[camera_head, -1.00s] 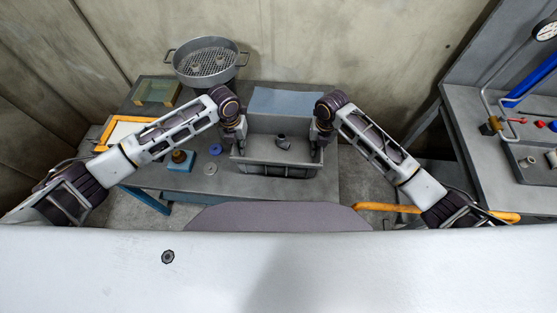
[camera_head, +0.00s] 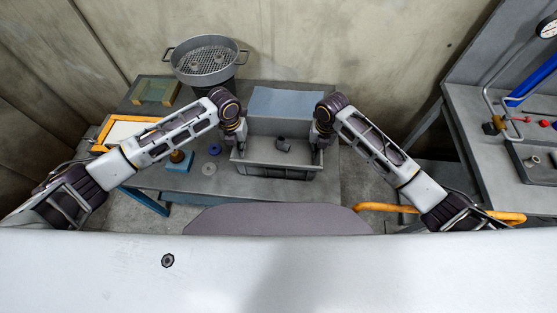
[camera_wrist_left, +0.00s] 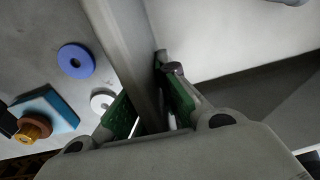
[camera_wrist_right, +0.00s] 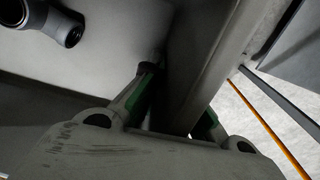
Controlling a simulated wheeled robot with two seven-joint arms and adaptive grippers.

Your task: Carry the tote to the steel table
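The tote (camera_head: 258,169) is a grey open box on the near middle of a grey table (camera_head: 312,196); I cannot tell whether its base touches the table. A dark pipe fitting (camera_head: 283,145) lies inside it, partly seen in the right wrist view (camera_wrist_right: 70,32). My left gripper (camera_head: 238,150) is shut on the tote's left end wall, which passes between its green pads in the left wrist view (camera_wrist_left: 150,108). My right gripper (camera_head: 319,150) is shut on the right end wall, also between its pads in the right wrist view (camera_wrist_right: 178,108). Another grey table (camera_head: 468,130) stands at the right.
A round perforated pan (camera_head: 207,60) stands at the back left, near a greenish box (camera_head: 156,91). A blue ring (camera_head: 214,150), pale ring (camera_head: 208,169) and blue block (camera_head: 178,164) lie left of the tote. The right table carries a gauge frame and tray (camera_head: 538,167).

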